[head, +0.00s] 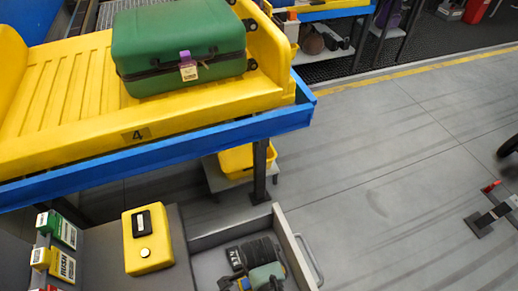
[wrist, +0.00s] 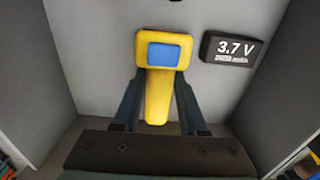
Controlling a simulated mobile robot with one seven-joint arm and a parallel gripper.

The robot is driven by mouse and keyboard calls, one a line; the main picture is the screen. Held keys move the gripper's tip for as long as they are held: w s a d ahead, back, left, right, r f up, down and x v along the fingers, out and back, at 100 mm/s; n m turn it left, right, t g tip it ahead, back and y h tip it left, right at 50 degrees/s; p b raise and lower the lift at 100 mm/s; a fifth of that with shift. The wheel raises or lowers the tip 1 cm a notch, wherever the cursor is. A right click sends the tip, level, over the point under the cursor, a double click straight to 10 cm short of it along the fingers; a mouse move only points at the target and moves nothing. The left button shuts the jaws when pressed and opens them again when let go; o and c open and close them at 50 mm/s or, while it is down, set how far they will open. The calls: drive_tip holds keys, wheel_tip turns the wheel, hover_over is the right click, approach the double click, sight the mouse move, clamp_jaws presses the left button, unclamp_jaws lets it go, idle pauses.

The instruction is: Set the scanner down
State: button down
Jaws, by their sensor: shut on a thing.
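The scanner (wrist: 156,95) is yellow with a blue screen. In the wrist view it lies between the two dark fingers of my gripper (wrist: 159,82), which is shut on its narrow handle, with the wide screen end beyond the fingertips. Grey drawer walls and floor surround it; I cannot tell whether it touches the floor.
A black battery (wrist: 229,48) marked 3.7 V lies in the drawer close to the scanner's head. A green suitcase (head: 175,50) rests on the yellow tray (head: 60,105) above.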

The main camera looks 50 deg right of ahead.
drive_tip(key=shift+f, duration=0.15)
drive_tip(key=shift+c, duration=2.2)
unclamp_jaws()
wheel_tip(320, 180, up, 12)
drive_tip(key=p, duration=0.2)
drive_tip(key=shift+r, duration=0.25)
